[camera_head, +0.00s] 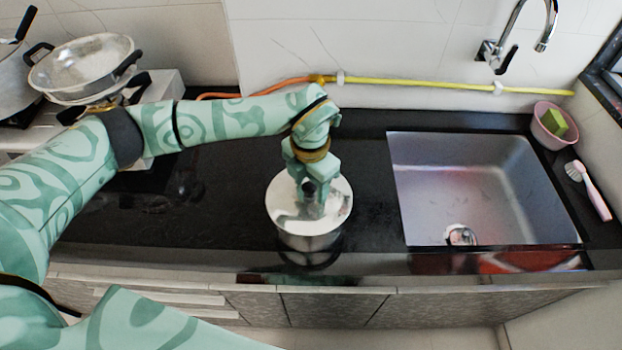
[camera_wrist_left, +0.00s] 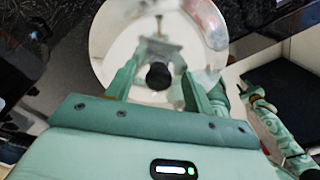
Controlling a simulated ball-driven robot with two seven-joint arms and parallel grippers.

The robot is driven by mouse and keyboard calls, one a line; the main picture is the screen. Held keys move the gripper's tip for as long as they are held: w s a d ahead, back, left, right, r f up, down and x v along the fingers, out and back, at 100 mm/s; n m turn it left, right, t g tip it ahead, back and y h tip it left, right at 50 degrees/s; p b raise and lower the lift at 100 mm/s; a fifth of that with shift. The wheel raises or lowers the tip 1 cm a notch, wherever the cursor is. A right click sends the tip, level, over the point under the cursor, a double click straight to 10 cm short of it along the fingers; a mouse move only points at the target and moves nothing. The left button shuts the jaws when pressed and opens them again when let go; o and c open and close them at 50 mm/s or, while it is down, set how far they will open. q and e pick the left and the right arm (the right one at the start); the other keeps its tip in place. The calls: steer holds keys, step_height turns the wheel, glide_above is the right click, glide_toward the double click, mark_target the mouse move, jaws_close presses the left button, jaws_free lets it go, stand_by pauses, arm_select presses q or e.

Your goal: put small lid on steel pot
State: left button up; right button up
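The steel pot (camera_head: 308,242) stands on the black counter left of the sink. The shiny round lid (camera_head: 283,208) lies over the pot's mouth and looks level; I cannot tell whether it is fully seated. Its black knob (camera_head: 308,188) points up. My left gripper (camera_head: 311,202) reaches down over the lid. In the left wrist view, its fingers stand apart on either side of the knob (camera_wrist_left: 158,76), with gaps visible on both sides. The lid (camera_wrist_left: 105,45) fills the space beyond the fingers there.
The sink (camera_head: 480,190) is to the right, with a pink bowl (camera_head: 549,128) and a brush (camera_head: 590,190) beyond it. A pan (camera_head: 85,65) rests on the stove at the left. A yellow hose (camera_head: 430,84) runs along the wall. Counter beside the pot is clear.

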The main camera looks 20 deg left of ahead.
arm_select(q)
steer(key=shift+a, duration=0.1)
steer(key=shift+r, duration=0.25)
step_height(320, 180, up, 16)
steer(key=p, duration=0.2)
steer(key=shift+w+f, duration=0.1)
stand_by(0.3)
